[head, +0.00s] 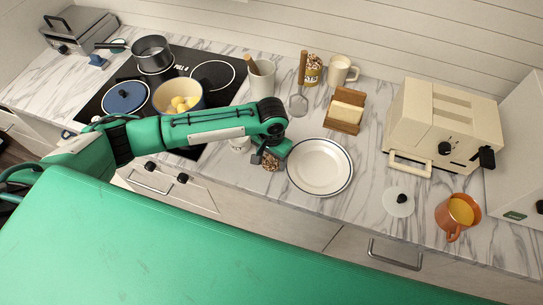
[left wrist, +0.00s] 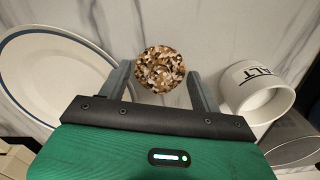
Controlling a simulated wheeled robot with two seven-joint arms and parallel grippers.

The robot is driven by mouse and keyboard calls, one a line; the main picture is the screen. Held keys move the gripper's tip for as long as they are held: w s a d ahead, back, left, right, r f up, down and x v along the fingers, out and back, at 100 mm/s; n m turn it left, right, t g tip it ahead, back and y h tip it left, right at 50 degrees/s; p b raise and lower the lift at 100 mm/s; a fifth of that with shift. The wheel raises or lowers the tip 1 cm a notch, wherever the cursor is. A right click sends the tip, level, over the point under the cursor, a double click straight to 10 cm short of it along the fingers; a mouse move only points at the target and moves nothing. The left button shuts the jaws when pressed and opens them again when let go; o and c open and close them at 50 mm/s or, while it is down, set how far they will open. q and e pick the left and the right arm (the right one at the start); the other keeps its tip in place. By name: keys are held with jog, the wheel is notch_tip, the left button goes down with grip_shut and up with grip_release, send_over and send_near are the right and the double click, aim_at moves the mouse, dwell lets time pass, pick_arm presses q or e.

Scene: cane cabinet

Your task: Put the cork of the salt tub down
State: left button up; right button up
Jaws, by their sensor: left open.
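The cork (head: 270,162), a mottled brown round piece, is on the marble counter just left of the white plate. In the left wrist view the cork (left wrist: 160,69) sits between the two fingers of my left gripper (left wrist: 159,75), with a gap on each side. My left gripper (head: 268,155) is open in the head view, low over the counter. The white salt tub (left wrist: 257,92) with dark lettering stands right of the gripper in the wrist view. In the head view the tub (head: 240,146) is mostly hidden behind my left arm. My right gripper is not in view.
The plate (head: 320,167) is close beside the gripper. A napkin holder (head: 345,115), a beige toaster oven (head: 443,125), a glass lid (head: 398,202) and an orange mug (head: 457,215) are to the right. The stove with pots (head: 178,98) is left, partly behind my arm.

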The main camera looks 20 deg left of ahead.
pick_arm(q)
jog(key=shift+r, duration=0.45)
notch_tip(320, 180, up, 11)
jog(key=b, duration=0.3)
jog(key=shift+r, duration=0.15)
